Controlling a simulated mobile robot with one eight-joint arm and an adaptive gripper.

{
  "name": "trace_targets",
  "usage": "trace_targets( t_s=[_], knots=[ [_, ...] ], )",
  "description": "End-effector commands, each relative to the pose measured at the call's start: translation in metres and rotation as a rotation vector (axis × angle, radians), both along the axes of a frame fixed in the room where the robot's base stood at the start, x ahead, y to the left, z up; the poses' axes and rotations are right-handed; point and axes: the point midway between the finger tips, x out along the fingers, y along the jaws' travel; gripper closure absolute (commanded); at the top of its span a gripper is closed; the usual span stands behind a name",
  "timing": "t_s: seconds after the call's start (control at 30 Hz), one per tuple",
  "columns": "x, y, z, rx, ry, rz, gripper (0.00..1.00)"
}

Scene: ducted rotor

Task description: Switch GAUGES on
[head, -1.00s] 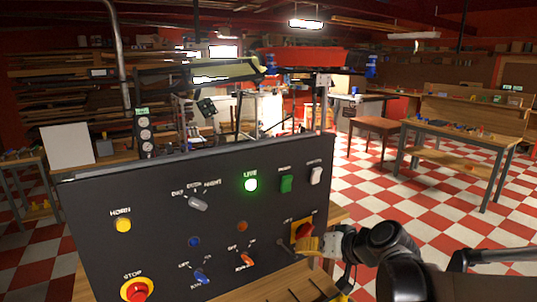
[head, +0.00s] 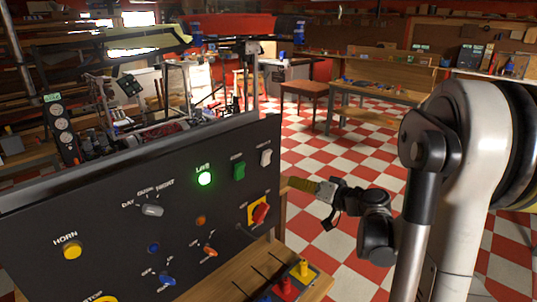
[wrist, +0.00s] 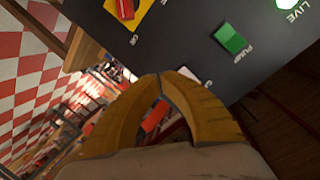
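The black control panel (head: 110,215) stands at the left in the head view. At its upper right is a white rocker switch (head: 266,157), with a label too blurred to read there. In the wrist view the white switch (wrist: 188,73) is mostly hidden behind a fingertip, and its label appears to start with G. The green PUMP rocker (head: 239,171) is beside it; it also shows in the wrist view (wrist: 231,38). My gripper (head: 292,183) has yellow fingers, tips together and empty, near the panel's right edge. I cannot tell whether it touches the panel.
A red rotary switch on a yellow plate (head: 258,212) sits below the white switch. The LIVE lamp (head: 204,179) glows green. A wooden bench below holds a tray with red and yellow pieces (head: 290,281).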

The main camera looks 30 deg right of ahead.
Motion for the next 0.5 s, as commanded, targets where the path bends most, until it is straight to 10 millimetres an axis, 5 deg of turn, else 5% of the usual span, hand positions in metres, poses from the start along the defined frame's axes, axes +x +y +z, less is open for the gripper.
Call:
trace_targets(
  t_s=[0.5],
  knots=[
    [0.054,0.021,0.029,0.000,0.000,0.003,1.00]
  ],
)
